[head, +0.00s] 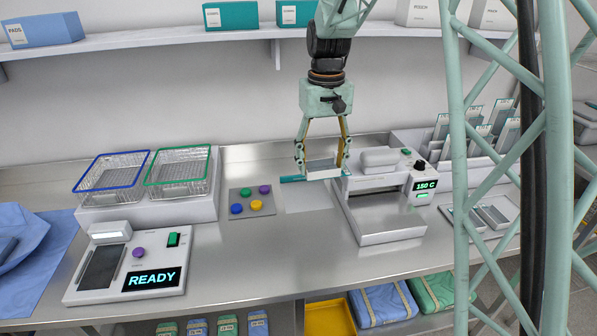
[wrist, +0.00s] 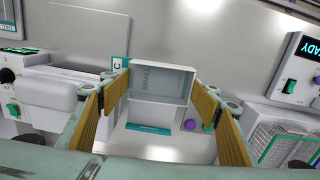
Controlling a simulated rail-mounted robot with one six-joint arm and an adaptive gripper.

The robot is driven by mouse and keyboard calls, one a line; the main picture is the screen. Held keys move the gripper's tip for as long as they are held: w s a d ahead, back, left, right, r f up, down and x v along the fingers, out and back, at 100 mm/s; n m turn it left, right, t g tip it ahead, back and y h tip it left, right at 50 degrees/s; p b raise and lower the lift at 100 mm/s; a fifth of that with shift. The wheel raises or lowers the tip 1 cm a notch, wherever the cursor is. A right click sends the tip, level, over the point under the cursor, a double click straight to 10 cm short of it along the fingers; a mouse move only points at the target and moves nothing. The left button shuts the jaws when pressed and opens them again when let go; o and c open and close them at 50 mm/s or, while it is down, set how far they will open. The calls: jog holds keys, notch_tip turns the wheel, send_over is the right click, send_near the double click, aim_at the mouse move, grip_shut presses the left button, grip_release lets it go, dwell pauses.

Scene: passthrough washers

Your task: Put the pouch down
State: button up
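The pouch is a small pale grey, box-like packet marked SMALL (wrist: 160,84), seen between my fingers in the wrist view. In the head view the pouch (head: 322,168) is between the fingertips, low over the middle of the steel counter. My gripper (head: 322,158) points down with its fingers on both sides of the pouch, apparently gripping it; the gripper (wrist: 160,75) also shows in the wrist view. A teal strip (head: 292,179) shows beside the pouch. I cannot tell whether the pouch touches the counter, as its underside is hidden.
A sealer (head: 385,210) reading 150 C stands close right. A plate with coloured buttons (head: 251,202) lies left, beyond it wire baskets (head: 178,171) and a READY unit (head: 128,265). Racks (head: 476,128) stand at the back right. The front counter (head: 265,265) is clear.

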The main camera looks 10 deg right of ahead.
aim_at(333, 165)
jog(key=shift+s+d+r+m, duration=0.1)
jog(key=shift+d+r+m, duration=0.15)
jog(key=shift+d, duration=0.65)
jog(key=shift+s+d+r+m, duration=0.15)
jog(key=shift+d+m, duration=0.1)
jog(key=shift+d, duration=0.65)
jog(key=shift+a, duration=0.15)
